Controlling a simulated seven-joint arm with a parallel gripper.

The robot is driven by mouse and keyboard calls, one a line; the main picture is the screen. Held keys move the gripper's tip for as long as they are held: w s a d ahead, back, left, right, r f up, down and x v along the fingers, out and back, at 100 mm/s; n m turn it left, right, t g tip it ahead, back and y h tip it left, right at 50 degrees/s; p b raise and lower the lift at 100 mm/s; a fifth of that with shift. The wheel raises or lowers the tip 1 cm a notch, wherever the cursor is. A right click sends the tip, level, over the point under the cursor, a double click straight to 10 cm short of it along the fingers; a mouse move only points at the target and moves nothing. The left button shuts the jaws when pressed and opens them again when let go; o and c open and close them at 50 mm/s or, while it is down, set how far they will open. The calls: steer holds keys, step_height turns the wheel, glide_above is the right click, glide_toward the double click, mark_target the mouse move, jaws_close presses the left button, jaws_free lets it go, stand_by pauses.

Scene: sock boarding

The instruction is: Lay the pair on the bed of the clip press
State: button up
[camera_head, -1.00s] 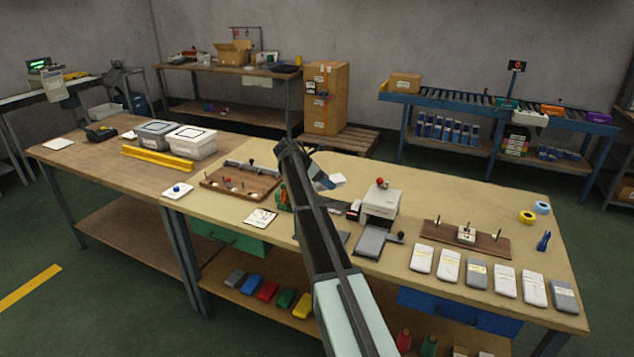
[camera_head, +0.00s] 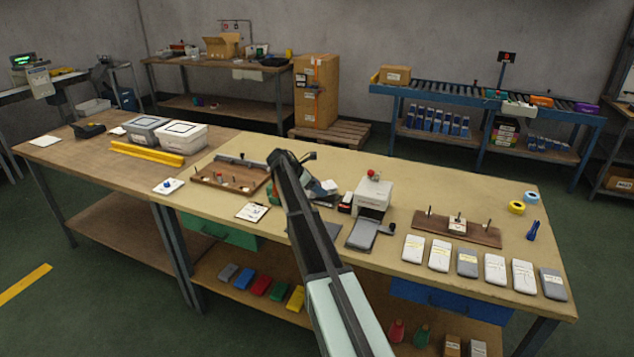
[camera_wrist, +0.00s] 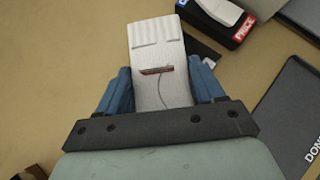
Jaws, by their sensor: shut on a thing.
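My gripper (camera_wrist: 165,92) is shut on a white ribbed pair of socks (camera_wrist: 160,50), with blue fingers on both of its sides. A narrow dark red strip lies across the pair, and a thin curved line runs below it. In the head view the pair (camera_head: 329,187) is a small pale patch beside my gripper (camera_head: 318,187), partly hidden by my arm. It is left of a white machine with a red knob (camera_head: 373,192), which looks like the clip press. Its grey bed (camera_head: 362,234) sticks out in front and looks bare.
A black box marked PRICE (camera_wrist: 235,22) lies close beyond the pair. A dark lettered plate (camera_wrist: 290,115) lies to the right. A brown pegged board (camera_head: 460,229) and several white and grey packs (camera_head: 440,255) lie right of the press. Bare tabletop lies behind the press.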

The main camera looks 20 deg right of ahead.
steer(key=shift+f, duration=0.35)
steer(key=shift+f, duration=0.6)
stand_by(0.4)
steer(key=o, duration=1.2)
steer(key=v, duration=1.4)
